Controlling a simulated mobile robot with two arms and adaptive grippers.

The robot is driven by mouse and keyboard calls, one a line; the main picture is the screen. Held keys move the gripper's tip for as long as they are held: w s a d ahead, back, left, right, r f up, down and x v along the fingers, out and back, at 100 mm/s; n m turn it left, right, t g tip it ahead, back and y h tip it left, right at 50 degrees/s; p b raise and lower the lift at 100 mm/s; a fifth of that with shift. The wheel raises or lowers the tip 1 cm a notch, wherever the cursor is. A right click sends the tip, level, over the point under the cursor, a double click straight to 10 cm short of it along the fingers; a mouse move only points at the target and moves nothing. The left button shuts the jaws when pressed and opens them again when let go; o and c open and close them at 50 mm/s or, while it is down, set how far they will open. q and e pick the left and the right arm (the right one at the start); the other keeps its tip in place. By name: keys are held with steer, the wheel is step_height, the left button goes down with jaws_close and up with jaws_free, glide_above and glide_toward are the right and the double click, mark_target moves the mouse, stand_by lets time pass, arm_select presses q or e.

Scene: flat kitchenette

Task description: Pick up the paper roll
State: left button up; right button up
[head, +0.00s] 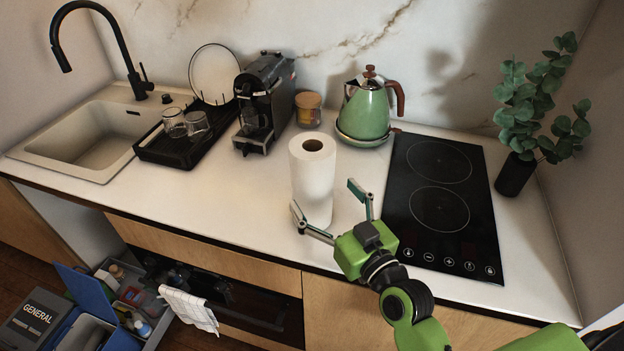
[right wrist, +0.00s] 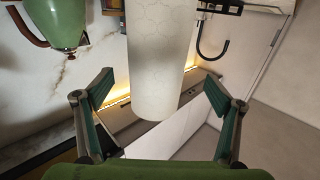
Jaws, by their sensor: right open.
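The white paper roll (head: 313,180) stands upright on the counter, its dark core hole facing up. My right gripper (head: 324,197) is open at its lower front right. One finger is in front of the roll's lower left edge, the other is to its right. In the right wrist view, the paper roll (right wrist: 160,60) shows between the two spread fingers of the right gripper (right wrist: 160,80). I cannot tell whether either finger touches it. My left gripper is not in view.
A green kettle (head: 364,112) and a wooden-lidded jar (head: 308,110) stand behind the roll. A coffee machine (head: 262,100) and black drying tray (head: 180,146) are to the left. The black hob (head: 440,200) is to the right. The counter (head: 220,205) front left is clear.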

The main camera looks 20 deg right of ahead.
steer(key=shift+w+a, duration=0.2)
steer(key=shift+w, duration=0.95)
steer(key=w+p, duration=0.1)
steer(key=w, duration=0.1)
steer(key=w+p, duration=0.1)
steer(key=w, duration=0.1)
steer(key=shift+w+a+f, duration=0.1)
steer(key=shift+w+a, duration=0.1)
steer(key=c, duration=1.3)
